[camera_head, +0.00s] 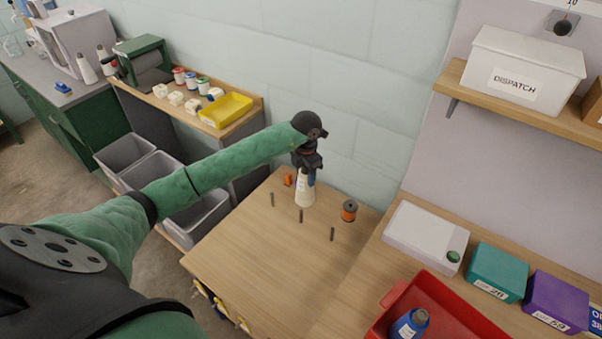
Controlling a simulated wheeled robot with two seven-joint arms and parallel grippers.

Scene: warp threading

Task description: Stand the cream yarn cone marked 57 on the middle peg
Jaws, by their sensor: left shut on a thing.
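My left gripper (309,172) points down and is shut on a cream yarn cone (305,193) near its narrow top. The cone is upright, wide end down, over the back part of the wooden table; whether it touches the top I cannot tell. Its number is too small to read. Three dark pegs stand in a slanting row: the left peg (272,199), the middle peg (301,216) and the right peg (332,234). All three are bare. The cone appears just behind the middle peg, apart from it. My right gripper is out of view.
An orange spool with a dark top (349,211) stands right of the cone. A small orange object (288,180) lies left of it. A red tray (440,305) with a blue cone (410,322) is at lower right. The wooden table (260,250) is clear in front of the pegs.

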